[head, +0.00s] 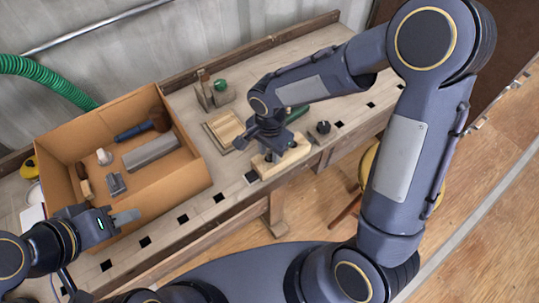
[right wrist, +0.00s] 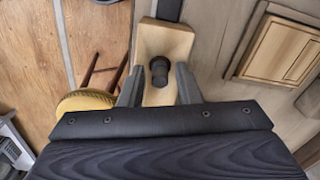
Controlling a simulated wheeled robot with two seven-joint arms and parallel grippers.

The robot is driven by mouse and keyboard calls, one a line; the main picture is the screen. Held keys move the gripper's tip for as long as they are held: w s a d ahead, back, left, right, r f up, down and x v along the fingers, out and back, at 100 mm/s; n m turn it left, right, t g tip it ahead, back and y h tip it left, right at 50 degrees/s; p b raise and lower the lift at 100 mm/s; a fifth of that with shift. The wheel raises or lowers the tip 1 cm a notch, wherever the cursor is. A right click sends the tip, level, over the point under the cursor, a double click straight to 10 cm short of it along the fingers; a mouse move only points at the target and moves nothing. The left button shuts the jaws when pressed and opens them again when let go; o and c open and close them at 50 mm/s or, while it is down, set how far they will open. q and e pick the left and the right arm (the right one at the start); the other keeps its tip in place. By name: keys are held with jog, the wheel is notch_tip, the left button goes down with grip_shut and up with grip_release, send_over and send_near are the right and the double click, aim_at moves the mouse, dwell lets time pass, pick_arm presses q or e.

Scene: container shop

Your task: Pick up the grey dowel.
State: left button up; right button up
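The grey dowel (right wrist: 159,72) looks like a short dark cylinder standing on a pale wooden block (right wrist: 172,42) in the right wrist view. The block (head: 294,157) also shows near the bench's front edge in the head view, where the gripper largely hides the dowel. My right gripper (head: 271,150) is over the block. In the right wrist view its two fingers are apart, one on each side of the dowel, with visible gaps. My left gripper (head: 122,218) is at the front edge of the cardboard box; its finger opening is unclear.
The open cardboard box (head: 196,184) holds a mallet (head: 140,130), a grey block (head: 151,151) and smaller items. A wooden board (head: 226,129) and a dark knob-like object (head: 322,128) are near the right gripper. A yellow stool (right wrist: 86,102) stands below the bench edge.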

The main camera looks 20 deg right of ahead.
grip_shut()
